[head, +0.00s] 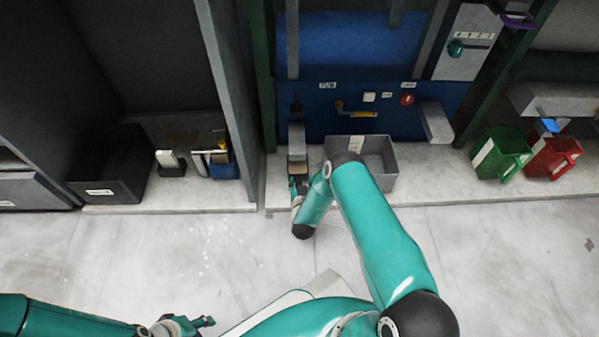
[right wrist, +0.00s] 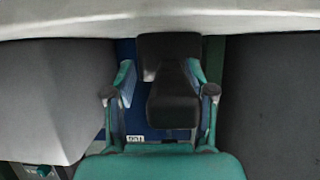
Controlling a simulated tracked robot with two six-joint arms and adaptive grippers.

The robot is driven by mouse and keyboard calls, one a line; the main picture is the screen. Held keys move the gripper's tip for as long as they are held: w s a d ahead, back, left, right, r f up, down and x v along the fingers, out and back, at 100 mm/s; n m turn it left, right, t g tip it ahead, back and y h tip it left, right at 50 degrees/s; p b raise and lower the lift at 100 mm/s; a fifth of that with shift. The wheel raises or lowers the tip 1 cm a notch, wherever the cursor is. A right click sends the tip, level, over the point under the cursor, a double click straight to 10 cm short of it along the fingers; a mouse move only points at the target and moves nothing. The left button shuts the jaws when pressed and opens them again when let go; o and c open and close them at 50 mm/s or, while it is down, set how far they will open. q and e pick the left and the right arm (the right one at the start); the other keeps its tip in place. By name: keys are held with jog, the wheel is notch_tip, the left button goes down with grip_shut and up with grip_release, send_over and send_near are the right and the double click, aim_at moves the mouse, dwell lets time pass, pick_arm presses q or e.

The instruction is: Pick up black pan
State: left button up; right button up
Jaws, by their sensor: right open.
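A black object (right wrist: 172,108), which I take to be the black pan, has a wide end and a narrower, block-like part. In the right wrist view my right gripper (right wrist: 158,92) is open, with one finger on each side of it. I cannot tell whether they touch it. In the head view the dark, grey-topped object (head: 297,145) stands on the ledge just beyond my right gripper (head: 297,187), partly hidden by it. My left gripper (head: 203,323) is low in the head view, away from the ledge; its jaw opening is unclear.
A grey bin (head: 378,165) stands right of my right gripper, partly behind my arm. Green (head: 500,152) and red (head: 552,157) bins are further right. A black bin (head: 108,178) and a small black item with a white block (head: 171,163) are left. The floor is clear.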

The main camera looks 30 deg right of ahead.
jog(key=shift+w+a, duration=0.2)
jog(key=shift+a, duration=0.2)
jog(key=c, duration=0.5)
grip_shut()
